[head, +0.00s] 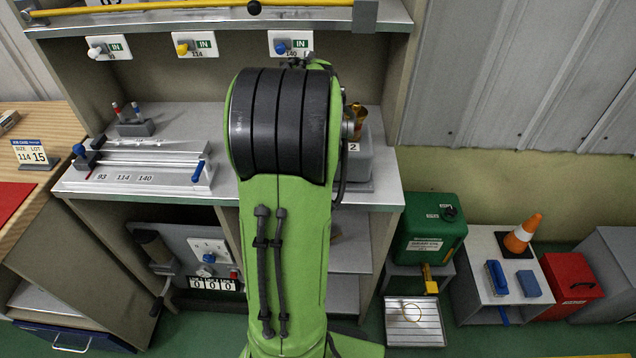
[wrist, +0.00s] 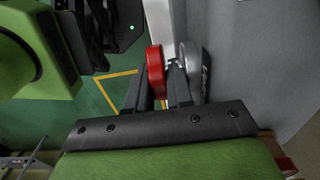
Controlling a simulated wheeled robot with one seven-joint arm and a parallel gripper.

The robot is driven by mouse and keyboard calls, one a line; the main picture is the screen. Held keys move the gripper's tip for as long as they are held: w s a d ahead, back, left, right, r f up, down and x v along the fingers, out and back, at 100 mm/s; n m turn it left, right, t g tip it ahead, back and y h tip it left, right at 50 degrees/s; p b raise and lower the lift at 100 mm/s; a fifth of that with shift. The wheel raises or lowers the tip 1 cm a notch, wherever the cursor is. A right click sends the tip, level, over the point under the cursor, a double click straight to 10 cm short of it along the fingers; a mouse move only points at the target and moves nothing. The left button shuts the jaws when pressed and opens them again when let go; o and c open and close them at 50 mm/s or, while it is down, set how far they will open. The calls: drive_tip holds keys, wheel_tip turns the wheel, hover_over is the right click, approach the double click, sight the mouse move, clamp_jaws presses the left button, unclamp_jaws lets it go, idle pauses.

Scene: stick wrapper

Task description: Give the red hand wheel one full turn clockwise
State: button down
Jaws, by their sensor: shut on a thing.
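The red hand wheel (wrist: 155,63) shows nearly edge-on in the wrist view, above the middle of the picture. My gripper (wrist: 158,78) reaches up to it from below, one dark finger on each side of the wheel's lower rim. The fingers are shut on the wheel. A grey rounded metal part (wrist: 189,58) sits just right of the wheel, beside a grey surface. How far the wheel is turned cannot be told. In the head view my green arm fills the middle, and neither gripper nor wheel shows.
In the head view, a grey bench (head: 385,190) with shelves stands around and behind my arm. A green tank (head: 428,228), a low table with an orange cone (head: 522,236) and a red box (head: 572,285) stand to the right. Green floor shows in front of them.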

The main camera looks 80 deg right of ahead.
drive_tip(key=shift+s+r+t+y+p, duration=0.1)
drive_tip(key=shift+s+t+y+p, duration=0.05)
drive_tip(key=shift+t+p, duration=0.4)
drive_tip(key=shift+s+t+y+p, duration=0.1)
drive_tip(key=shift+t+y+p, duration=0.05)
drive_tip(key=shift+t+p, duration=1.1)
drive_tip(key=shift+p, duration=0.35)
drive_tip(key=shift+f, duration=0.25)
drive_tip(key=c, duration=1.1)
unclamp_jaws()
drive_tip(key=shift+r, duration=0.1)
drive_tip(key=p+v, duration=0.8)
drive_tip(key=v, duration=0.7)
drive_tip(key=shift+s+d+r, duration=0.2)
drive_tip(key=shift+d+r, duration=0.05)
drive_tip(key=shift+d, duration=0.05)
